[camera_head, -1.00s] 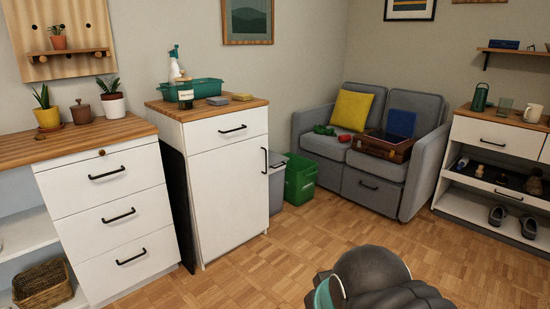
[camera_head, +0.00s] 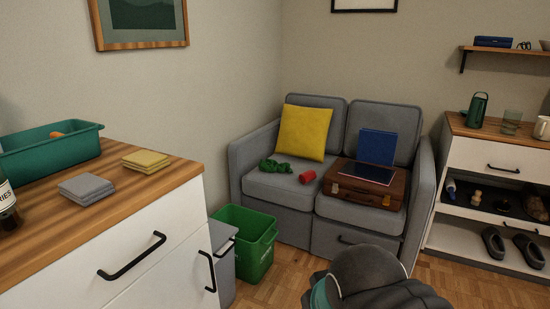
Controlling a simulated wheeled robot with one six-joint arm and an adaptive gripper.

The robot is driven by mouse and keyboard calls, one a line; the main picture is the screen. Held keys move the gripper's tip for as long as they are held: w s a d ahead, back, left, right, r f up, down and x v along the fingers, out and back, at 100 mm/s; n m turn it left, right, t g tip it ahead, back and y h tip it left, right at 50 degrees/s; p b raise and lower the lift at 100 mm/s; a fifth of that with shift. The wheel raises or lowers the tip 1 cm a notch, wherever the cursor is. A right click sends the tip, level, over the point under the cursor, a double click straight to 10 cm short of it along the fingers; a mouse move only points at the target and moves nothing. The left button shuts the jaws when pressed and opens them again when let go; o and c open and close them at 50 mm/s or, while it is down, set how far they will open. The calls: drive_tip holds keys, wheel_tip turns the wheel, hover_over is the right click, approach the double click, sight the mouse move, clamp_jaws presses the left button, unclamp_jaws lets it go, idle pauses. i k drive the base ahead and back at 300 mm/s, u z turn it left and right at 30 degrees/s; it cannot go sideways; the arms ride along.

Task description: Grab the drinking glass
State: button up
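The drinking glass (camera_head: 512,122) is a clear, greenish tumbler. It stands upright on the wooden top of the white shoe cabinet at the far right, between a green flask and a white mug. A dark grey part of my own arm with a teal cap shows at the bottom, in front of the sofa and well short of the glass. My gripper's fingers are not in view.
The green flask (camera_head: 477,110) and white mug (camera_head: 541,128) flank the glass. A grey sofa (camera_head: 270,187) with a brown suitcase (camera_head: 360,190) stands left of the cabinet. A green bin (camera_head: 246,243) and white counter cabinet (camera_head: 140,270) are at left. Some floor (camera_head: 450,275) is clear.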

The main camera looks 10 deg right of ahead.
sight(511, 119)
drive_tip(key=z, duration=0.65)
drive_tip(key=i, duration=1.6)
drive_tip(key=z, duration=2.15)
drive_tip(key=i, duration=1.05)
drive_tip(key=z, duration=0.7)
